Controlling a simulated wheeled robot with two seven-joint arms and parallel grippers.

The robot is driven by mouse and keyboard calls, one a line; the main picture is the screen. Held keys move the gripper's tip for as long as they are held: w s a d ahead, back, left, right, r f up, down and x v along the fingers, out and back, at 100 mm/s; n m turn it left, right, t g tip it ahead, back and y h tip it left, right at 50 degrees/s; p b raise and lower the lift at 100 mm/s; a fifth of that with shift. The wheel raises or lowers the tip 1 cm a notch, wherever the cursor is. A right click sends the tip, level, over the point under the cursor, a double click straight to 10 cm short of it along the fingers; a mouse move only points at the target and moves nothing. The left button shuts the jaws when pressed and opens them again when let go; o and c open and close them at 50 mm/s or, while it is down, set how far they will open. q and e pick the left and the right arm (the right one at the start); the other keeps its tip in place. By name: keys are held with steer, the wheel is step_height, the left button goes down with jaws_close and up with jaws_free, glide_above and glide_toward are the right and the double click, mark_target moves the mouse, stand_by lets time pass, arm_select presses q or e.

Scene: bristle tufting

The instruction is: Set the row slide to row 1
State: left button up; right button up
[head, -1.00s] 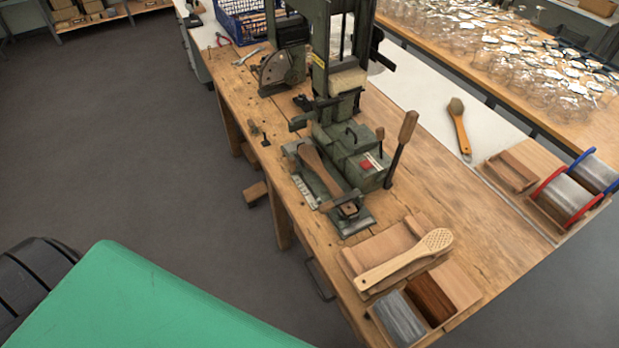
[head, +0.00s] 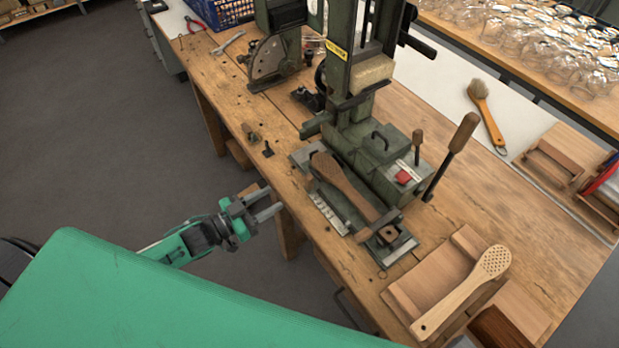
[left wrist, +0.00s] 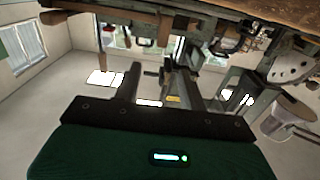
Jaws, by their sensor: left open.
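The green tufting machine (head: 352,120) stands on the wooden bench. At its front is a flat slide plate (head: 382,250) with a light marked scale (head: 328,213) along its near-left side. A brown brush body (head: 342,187) with small holes lies on the slide, its handle end at a dark clamp. I cannot read the slide's row from here. My left gripper (head: 272,200) is open and empty, beside the bench's left edge, left of the scale and apart from it. Its two fingers also show in the left wrist view (left wrist: 162,75). My right gripper is out of view.
A pale drilled brush (head: 465,292) lies across a wooden tray (head: 405,294) at the front right. A dark lever with a wooden grip (head: 463,133) rises right of the slide. A wrench (head: 228,42) and small fittings lie farther back. The floor left of the bench is clear.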

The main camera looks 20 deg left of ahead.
mark_target(306, 179)
arm_select(q)
steer(key=p+x, duration=0.2)
steer(key=x, duration=1)
steer(key=shift+w+p, duration=0.35)
steer(key=shift+w+d+f, duration=0.1)
steer(key=shift+w+d, duration=0.05)
steer(key=shift+d, duration=0.1)
jaws_close()
